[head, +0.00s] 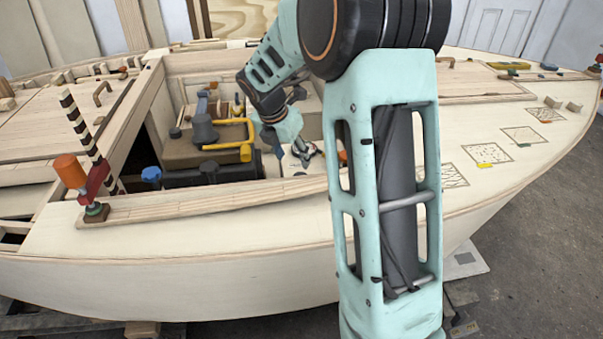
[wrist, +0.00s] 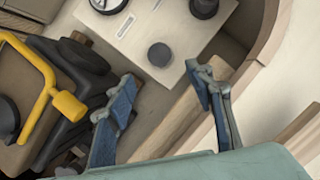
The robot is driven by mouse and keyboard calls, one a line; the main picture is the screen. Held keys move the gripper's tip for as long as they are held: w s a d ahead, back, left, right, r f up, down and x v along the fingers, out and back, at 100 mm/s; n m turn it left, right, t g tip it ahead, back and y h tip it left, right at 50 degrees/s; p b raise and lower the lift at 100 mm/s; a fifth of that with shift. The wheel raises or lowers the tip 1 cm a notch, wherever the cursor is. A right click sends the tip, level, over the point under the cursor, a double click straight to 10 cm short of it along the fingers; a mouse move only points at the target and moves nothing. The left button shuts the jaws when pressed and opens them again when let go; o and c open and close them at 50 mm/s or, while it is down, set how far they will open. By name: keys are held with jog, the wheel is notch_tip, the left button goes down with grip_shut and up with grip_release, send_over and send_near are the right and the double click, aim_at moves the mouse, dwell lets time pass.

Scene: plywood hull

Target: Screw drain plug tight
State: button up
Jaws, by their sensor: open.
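My gripper (wrist: 163,82) is open and empty. In the wrist view its blue-padded fingers spread to either side of a small dark round cap (wrist: 160,55), which sits on a pale panel (wrist: 133,36) beyond the fingertips. The cap may be the drain plug, but I cannot tell for sure, nor how far it is screwed in. In the head view my gripper (head: 298,148) reaches down into the open hull well, above the pale panel (head: 292,167). The cap cannot be made out there.
A dark engine block with a yellow pipe (wrist: 52,90) stands left of my gripper. The panel also carries a dial (wrist: 108,5) and a larger black knob (wrist: 204,8). Wooden hull edges (wrist: 272,35) close in on the right. An orange-topped post (head: 70,170) stands on deck.

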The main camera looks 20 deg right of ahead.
aim_at(299, 173)
jog(key=b+x, duration=0.2)
jog(key=x, duration=0.8)
jog(key=shift+w+b, duration=0.1)
jog(key=shift+b, duration=0.3)
jog(key=shift+r, duration=0.1)
jog(key=c, duration=1.2)
